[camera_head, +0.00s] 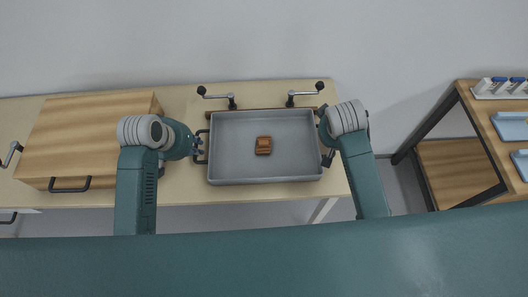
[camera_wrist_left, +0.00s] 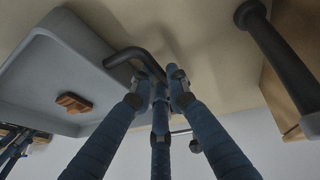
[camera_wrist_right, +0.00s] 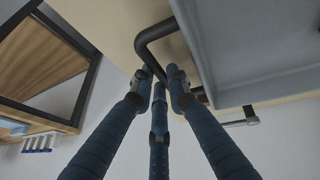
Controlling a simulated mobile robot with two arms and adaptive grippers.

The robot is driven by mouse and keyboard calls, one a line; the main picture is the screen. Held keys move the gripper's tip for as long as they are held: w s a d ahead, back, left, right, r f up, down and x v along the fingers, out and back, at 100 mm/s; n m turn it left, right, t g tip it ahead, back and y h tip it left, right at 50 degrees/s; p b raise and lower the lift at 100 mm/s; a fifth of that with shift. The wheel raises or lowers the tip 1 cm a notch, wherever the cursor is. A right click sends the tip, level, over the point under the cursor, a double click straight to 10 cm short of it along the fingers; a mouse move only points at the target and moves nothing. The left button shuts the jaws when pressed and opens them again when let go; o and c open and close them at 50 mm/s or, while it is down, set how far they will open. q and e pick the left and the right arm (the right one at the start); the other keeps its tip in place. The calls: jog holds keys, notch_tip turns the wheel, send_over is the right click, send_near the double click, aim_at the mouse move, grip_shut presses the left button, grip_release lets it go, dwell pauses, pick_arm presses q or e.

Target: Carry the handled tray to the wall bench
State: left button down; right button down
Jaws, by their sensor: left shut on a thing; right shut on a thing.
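The grey handled tray (camera_head: 230,130) is level, over or on the wooden bench (camera_head: 300,95) by the wall; I cannot tell whether it touches the top. A brown sherd-like piece (camera_head: 264,145) lies inside it, near the middle. My left gripper (camera_head: 198,147) is shut on the tray's left black handle, which shows in the left wrist view (camera_wrist_left: 128,56). My right gripper (camera_head: 327,150) is at the tray's right end, partly hidden by my arm. In the right wrist view its fingers close around the right black handle (camera_wrist_right: 150,42).
A wooden box (camera_head: 95,125) with a dark handle stands on the bench at left. Two crank clamps (camera_head: 232,100) (camera_head: 291,99) stand behind the tray. A shelf unit (camera_head: 475,110) with blue trays (camera_head: 512,125) and white-and-blue items (camera_head: 500,86) is at right.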

pick_arm(q)
jog(key=c, duration=2.1)
grip_release()
jog(key=shift+f, duration=0.4)
pick_arm(e)
jog(key=c, duration=2.1)
grip_release()
jog(key=shift+f, duration=0.4)
pick_arm(q)
jog(key=o, duration=0.4)
jog(key=shift+r, duration=0.15)
pick_arm(e)
jog(key=o, duration=0.4)
jog(key=shift+r, duration=0.2)
pick_arm(q)
jog(key=shift+r, duration=0.1)
pick_arm(e)
jog(key=shift+s+r, duration=0.1)
jog(key=shift+r, duration=0.15)
pick_arm(q)
jog(key=v, duration=1.1)
jog(key=shift+s+a+r, duration=0.15)
jog(key=shift+s+r, duration=0.05)
jog(key=shift+r, duration=0.15)
pick_arm(e)
jog(key=v, duration=1.1)
jog(key=shift+s+a+r, duration=0.1)
jog(key=shift+s+r, duration=0.05)
jog(key=shift+s, duration=0.05)
